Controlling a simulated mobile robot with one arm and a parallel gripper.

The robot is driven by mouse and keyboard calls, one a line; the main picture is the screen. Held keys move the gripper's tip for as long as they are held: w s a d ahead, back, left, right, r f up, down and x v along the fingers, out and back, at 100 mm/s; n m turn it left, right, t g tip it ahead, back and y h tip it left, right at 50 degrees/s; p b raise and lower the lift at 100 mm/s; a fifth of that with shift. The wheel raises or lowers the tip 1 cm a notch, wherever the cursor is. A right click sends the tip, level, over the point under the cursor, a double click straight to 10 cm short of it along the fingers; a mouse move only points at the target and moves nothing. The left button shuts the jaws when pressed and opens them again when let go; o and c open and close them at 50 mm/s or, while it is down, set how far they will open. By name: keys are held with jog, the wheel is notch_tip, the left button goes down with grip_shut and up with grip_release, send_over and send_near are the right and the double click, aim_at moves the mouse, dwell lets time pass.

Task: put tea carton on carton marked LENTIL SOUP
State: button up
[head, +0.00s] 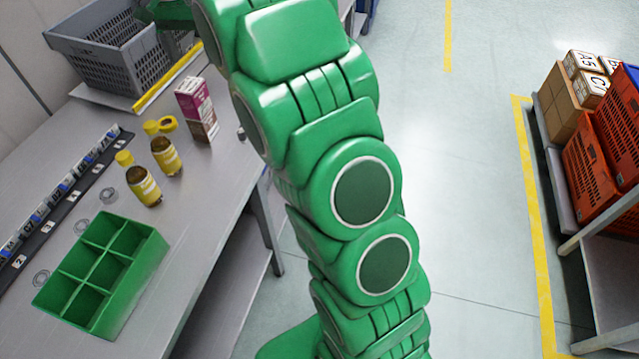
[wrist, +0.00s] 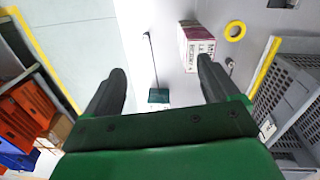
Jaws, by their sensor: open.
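On the grey table in the head view, a pink-and-white carton (head: 191,97) shows directly above a brown-and-white carton (head: 204,128). They look stacked or touching; I cannot tell which, and their print is too small to read there. In the wrist view a white carton face with dark red print (wrist: 196,48) shows beyond the right finger; its words are not clearly legible. My gripper (wrist: 161,72) is open, with nothing between its fingers, and apart from the cartons. In the head view its fingers are not clearly visible.
A grey crate (head: 100,49) stands at the table's far end, past a yellow strip. A yellow tape roll (head: 167,124), two yellow-labelled bottles (head: 144,187) and a green divided tray (head: 149,262) share the table. Orange totes (head: 590,165) and boxes sit on the right.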

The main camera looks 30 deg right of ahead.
jog(key=s+d+r+n, duration=0.1)
jog(key=s+d+n, duration=0.25)
jog(key=s, duration=1.75)
jog(key=s+d+f+n, duration=0.1)
jog(key=s+f, duration=0.3)
jog(key=s, duration=0.9)
jog(key=s+d+f+n+g, duration=0.1)
jog(key=s+f+n, duration=0.2)
jog(key=s, duration=1)
jog(key=shift+d+f+g, duration=0.3)
jog(key=shift+d+f, duration=0.05)
jog(key=shift+f, duration=0.1)
